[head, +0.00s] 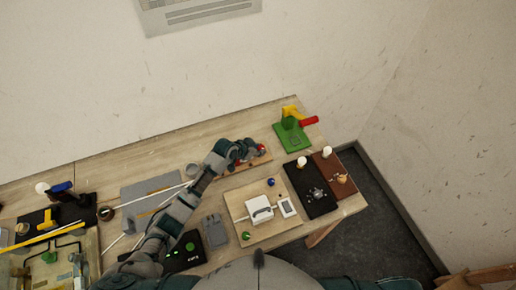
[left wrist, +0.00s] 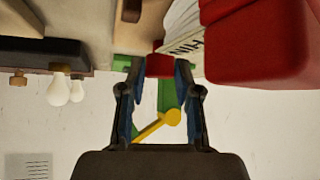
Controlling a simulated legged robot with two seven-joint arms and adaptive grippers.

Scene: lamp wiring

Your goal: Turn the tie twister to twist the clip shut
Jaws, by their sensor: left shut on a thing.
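My left gripper (head: 246,152) is over a wooden board (head: 262,157) near the back of the table, beside a red part (head: 262,147). In the left wrist view the gripper (left wrist: 160,66) has its fingers around a small red piece (left wrist: 157,72). I cannot make out its full shape, or tell whether it is the tie twister. I cannot make out the clip. My right gripper is not in view.
A green stand (head: 293,137) with a yellow arm and red handle stands at the back right. A black board (head: 311,200) and a brown board (head: 334,178) carry bulbs. A light board with a white box (head: 258,208) lies in front. A grey mat (head: 150,190) lies left.

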